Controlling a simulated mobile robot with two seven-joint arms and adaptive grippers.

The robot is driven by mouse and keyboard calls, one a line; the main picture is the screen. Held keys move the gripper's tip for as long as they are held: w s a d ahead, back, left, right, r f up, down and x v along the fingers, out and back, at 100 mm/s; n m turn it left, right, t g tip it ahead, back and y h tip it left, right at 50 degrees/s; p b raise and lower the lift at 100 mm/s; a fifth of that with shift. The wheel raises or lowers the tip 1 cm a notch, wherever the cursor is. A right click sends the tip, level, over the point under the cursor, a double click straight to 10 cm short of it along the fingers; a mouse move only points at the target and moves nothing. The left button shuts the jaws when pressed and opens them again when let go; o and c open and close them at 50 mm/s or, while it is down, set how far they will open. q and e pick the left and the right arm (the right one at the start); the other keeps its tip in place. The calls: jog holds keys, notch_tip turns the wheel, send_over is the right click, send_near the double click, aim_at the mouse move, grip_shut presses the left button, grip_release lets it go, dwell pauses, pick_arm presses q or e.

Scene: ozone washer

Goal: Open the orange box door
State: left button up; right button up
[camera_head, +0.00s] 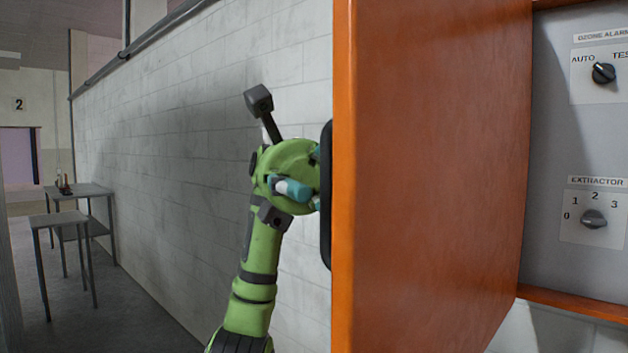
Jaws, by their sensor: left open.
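The orange box door (435,170) stands wide open, swung out toward me. Its inner face fills the middle of the head view. A black handle (326,240) shows edge-on along the door's outer side at the left. My left gripper (305,182), on a green arm, is open beside this handle on the outer side of the door. Its fingertips are partly hidden, and I cannot tell whether they touch the handle. My right gripper is out of view.
Inside the box, a grey panel (545,150) carries an ozone alarm knob (603,73) and an extractor knob (593,219). A white brick wall (180,130) runs behind my left arm. Tables (80,190) stand far left, with clear floor nearby.

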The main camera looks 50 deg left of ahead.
pick_arm(q)
jog(key=v, duration=1.1)
dwell(0.6)
